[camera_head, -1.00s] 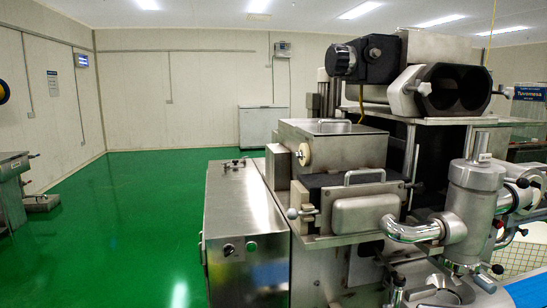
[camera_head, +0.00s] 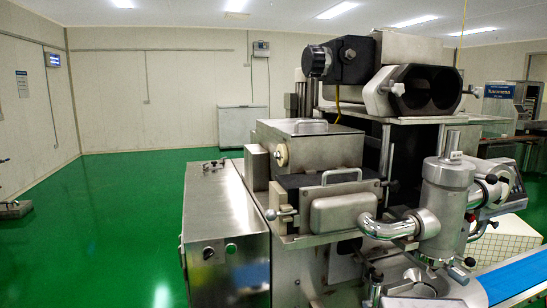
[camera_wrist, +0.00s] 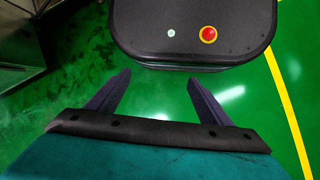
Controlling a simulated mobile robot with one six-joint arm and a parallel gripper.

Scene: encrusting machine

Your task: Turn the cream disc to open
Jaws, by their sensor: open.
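The cream disc (camera_head: 281,154) is a small round knob on the left side of the steel box near the top of the encrusting machine (camera_head: 330,215), in the head view. It faces left and toward me, and nothing covers it. My gripper (camera_wrist: 158,80) shows only in the wrist view, with its two dark fingers spread apart and nothing between them. It points down over green floor, away from the disc. The disc is not in the wrist view.
A steel cabinet (camera_head: 222,225) with a knob and a green button stands left of the machine's upper boxes. A blue conveyor belt (camera_head: 518,282) is at the lower right. A white chest (camera_head: 243,120) stands by the back wall.

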